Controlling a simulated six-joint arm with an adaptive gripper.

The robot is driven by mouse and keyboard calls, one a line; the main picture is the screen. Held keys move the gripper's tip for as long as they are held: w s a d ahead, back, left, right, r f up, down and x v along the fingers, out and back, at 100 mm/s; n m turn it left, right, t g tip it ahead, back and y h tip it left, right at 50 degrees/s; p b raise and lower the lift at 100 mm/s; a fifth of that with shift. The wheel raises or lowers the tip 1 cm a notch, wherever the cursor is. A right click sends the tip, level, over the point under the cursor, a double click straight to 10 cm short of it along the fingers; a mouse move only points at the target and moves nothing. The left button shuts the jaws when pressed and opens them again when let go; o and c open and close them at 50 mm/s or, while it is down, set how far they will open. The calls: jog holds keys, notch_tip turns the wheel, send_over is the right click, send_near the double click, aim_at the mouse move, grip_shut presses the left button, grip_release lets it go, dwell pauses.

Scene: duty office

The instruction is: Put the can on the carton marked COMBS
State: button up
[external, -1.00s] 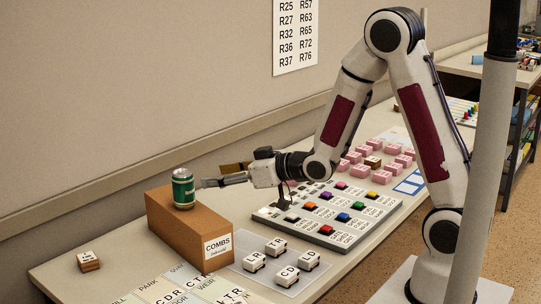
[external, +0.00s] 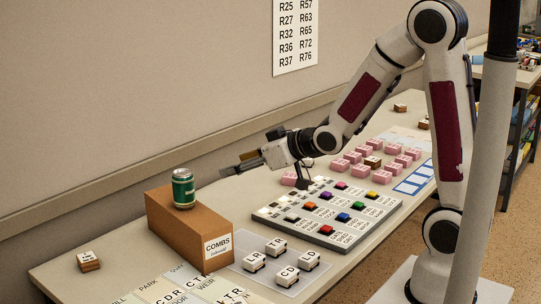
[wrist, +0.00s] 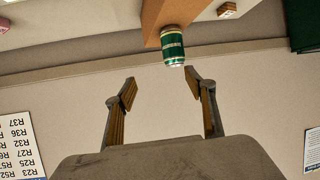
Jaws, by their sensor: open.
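In the wrist view the can (wrist: 173,46) shows beyond the fingertips at the edge of the carton (wrist: 178,12). My gripper (wrist: 159,85) is open there, with nothing between its fingers.
A panel of coloured buttons (external: 328,212) lies right of the carton. White labelled blocks (external: 278,247) sit in front of it, and pink blocks (external: 352,157) lie behind. A small block (external: 88,262) is at the left. The wall runs along the table's back.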

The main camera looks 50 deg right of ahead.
jog(key=s+d+r+g, duration=0.1)
jog(key=s+g, duration=0.1)
jog(key=s, duration=0.8)
jog(key=s+d+r+m+g+h, duration=0.1)
jog(key=s+r+g, duration=0.1)
jog(key=s, duration=0.8)
jog(key=s+d+r+m+g, duration=0.1)
jog(key=s+d+r+g, duration=0.1)
jog(key=s, duration=0.9)
jog(key=shift+g+h, duration=0.4)
jog(key=shift+d, duration=0.1)
